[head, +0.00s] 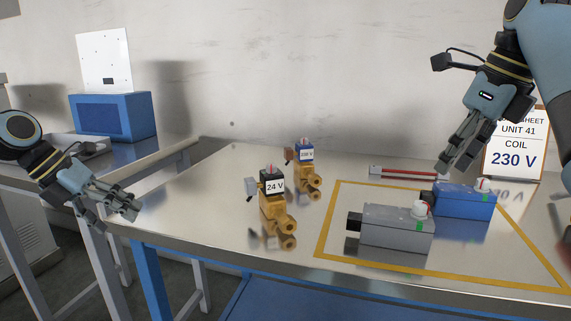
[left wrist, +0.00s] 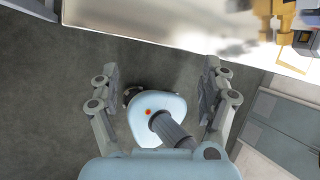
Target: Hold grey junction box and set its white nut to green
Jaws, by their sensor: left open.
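The grey junction box (head: 385,231) lies on the table inside a yellow outline. Its white nut (head: 419,210) is on top near the right end and shows a red mark. A green mark (head: 432,226) is on the box's right end; the nut's exact angle is too small to read. My left gripper (head: 122,208) is open and empty, off the table's left end and far from the box. Its spread fingers show in the left wrist view (left wrist: 161,78). My right gripper (head: 448,164) is above and behind the boxes, touching neither; its finger gap is unclear.
A blue box (head: 463,204) with a similar nut stands close behind the grey one. Brass valves labelled 24 V (head: 273,205) and, farther back, another (head: 307,180) stand left of the outline (head: 323,232). A 230 V sign (head: 513,158) stands behind right.

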